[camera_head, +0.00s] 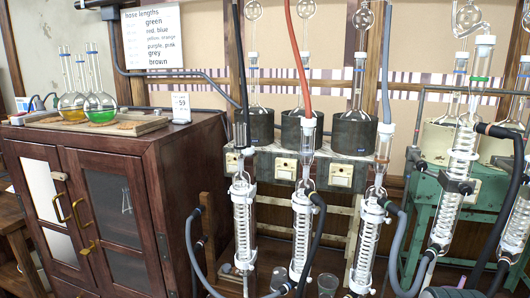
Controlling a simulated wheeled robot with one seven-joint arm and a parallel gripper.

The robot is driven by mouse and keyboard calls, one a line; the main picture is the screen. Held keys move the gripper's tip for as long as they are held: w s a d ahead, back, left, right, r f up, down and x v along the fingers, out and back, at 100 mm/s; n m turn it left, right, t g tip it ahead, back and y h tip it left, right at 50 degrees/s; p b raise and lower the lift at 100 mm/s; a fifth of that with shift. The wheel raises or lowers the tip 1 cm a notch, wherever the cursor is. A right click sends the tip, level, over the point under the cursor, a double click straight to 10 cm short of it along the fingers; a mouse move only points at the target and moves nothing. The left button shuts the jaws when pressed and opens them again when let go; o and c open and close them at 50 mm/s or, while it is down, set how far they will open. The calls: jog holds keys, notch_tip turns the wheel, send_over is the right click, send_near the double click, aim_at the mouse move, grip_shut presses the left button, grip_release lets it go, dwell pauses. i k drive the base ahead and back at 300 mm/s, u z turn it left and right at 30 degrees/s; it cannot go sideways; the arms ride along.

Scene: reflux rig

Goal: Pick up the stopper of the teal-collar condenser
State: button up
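A row of upright glass condensers with coiled inner tubes stands along the wall. The condenser (463,145) at the right has a narrow green to teal collar (480,79) near its top, the closest match to teal in view. A pale, clear-whitish piece (485,41) sits at the top of its neck; I cannot tell for sure that it is the stopper. Glassware behind overlaps this top. My gripper is not in view.
Other condensers (245,225) (302,230) (369,240) stand to the left, with hoses looping around them. A red hose (299,70) runs down to the middle one. A wooden cabinet (130,190) carrying flasks (100,105) fills the left.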

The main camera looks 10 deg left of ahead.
aim_at(251, 151)
jog(key=k, duration=0.5)
jog(key=u, duration=1.95)
jog(key=i, duration=1.6)
jog(key=z, duration=1)
